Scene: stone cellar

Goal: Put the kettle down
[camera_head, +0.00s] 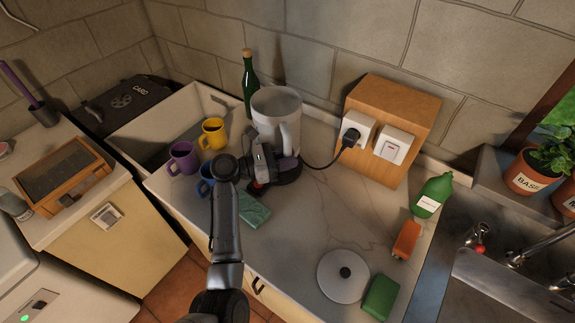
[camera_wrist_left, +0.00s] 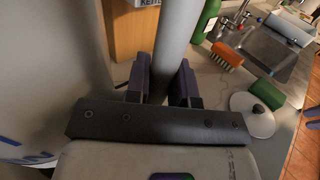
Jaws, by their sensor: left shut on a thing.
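The kettle (camera_head: 277,106) is a tall pale grey jug, upright and open at the top, near the back of the worktop. My left gripper (camera_head: 268,165) is shut on its handle. In the left wrist view the grey handle (camera_wrist_left: 171,45) runs between the two fingers, with the kettle body (camera_wrist_left: 45,60) to the left. A dark round base (camera_head: 290,174) with a cord lies under the kettle. My gripper hides part of the join, so I cannot tell whether the kettle touches the base. My right gripper is not in view.
Purple (camera_head: 183,158), yellow (camera_head: 213,134) and blue (camera_head: 205,184) mugs and a green cloth (camera_head: 254,210) are close by on the left. A green bottle (camera_head: 249,85) stands behind. A socket box (camera_head: 400,108) is right. The worktop's middle (camera_head: 335,215) is clear, behind a round lid (camera_head: 330,285).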

